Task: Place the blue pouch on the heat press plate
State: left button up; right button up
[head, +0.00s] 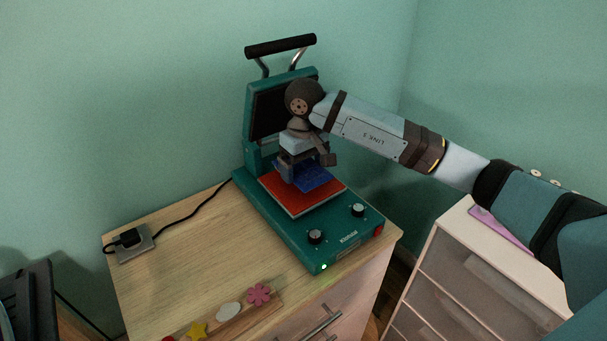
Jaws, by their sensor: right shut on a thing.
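The heat press (275,165) is teal and stands open on a wooden cabinet top, its upper platen tilted back. Its red plate (295,205) faces up. The blue pouch (317,178) is over the back part of the red plate, partly hidden by my right gripper. My right gripper (303,176) points down over the plate and is shut on the pouch. I cannot tell whether the pouch touches the plate. My left gripper is not in view.
The press has a black handle (280,46) and two knobs at the front. A power socket (132,243) with a cable sits at the cabinet's left. Several shaped pieces, including a pink flower (259,294), lie at the front edge. A white drawer unit (466,262) stands at right.

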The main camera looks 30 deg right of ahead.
aim_at(304, 168)
notch_tip(304, 168, down, 3)
jog(key=shift+r, duration=0.1)
jog(key=shift+w, duration=0.2)
jog(key=shift+f+b, duration=0.35)
jog(key=o, duration=0.6)
jog(key=shift+r, duration=0.1)
jog(key=shift+o, duration=0.2)
jog(key=shift+r+p, duration=0.55)
jog(key=shift+r, duration=3.4)
